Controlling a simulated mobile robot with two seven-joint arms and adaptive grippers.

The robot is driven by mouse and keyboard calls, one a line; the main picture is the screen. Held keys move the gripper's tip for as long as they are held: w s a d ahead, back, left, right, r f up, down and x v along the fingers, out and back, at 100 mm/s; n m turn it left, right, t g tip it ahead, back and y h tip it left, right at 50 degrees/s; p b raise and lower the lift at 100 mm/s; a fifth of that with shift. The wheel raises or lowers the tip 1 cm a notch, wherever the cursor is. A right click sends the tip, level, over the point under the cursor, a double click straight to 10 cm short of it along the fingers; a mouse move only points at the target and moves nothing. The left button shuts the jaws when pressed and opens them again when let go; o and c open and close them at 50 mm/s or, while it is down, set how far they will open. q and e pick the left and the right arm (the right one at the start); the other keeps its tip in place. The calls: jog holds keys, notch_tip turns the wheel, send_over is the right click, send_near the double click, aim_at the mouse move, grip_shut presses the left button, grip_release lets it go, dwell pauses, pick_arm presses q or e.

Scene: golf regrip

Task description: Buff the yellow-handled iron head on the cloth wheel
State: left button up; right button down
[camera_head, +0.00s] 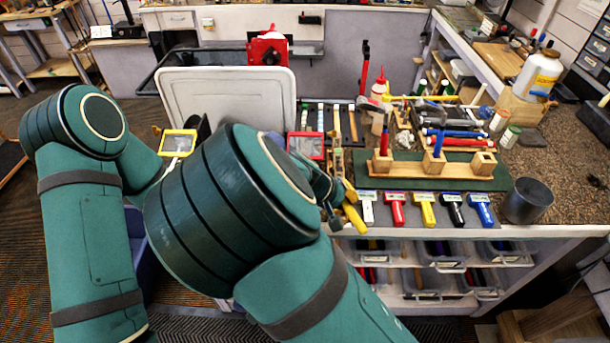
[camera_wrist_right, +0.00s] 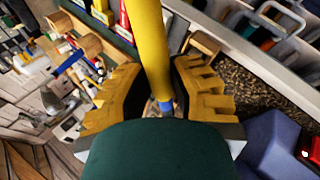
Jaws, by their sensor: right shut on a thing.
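My right gripper (camera_head: 334,196) is near the table's front edge, mostly behind my own right arm in the head view. It is shut on a yellow handle (camera_head: 353,217). In the right wrist view, the yellow handle (camera_wrist_right: 150,50) runs between the two ridged finger pads of the gripper (camera_wrist_right: 158,98), with a small blue part (camera_wrist_right: 166,106) at its lower end. I cannot make out the iron head. A red machine (camera_head: 268,50) with a pale round part stands behind the white panel; I cannot tell whether this is the cloth wheel. My left gripper is not visible.
A wooden block rack (camera_head: 410,170) holds upright tools on a green mat (camera_head: 505,172). A dark cup (camera_head: 528,200) stands right. The white panel (camera_head: 226,100) rises at left.

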jog(key=shift+a, duration=0.45)
dwell(0.5)
jog(key=shift+d, duration=0.45)
dwell(0.4)
jog(key=shift+a, duration=0.45)
dwell(0.5)
jog(key=shift+s, duration=1.7)
jog(key=s, duration=0.6)
jog(key=shift+p, duration=0.4)
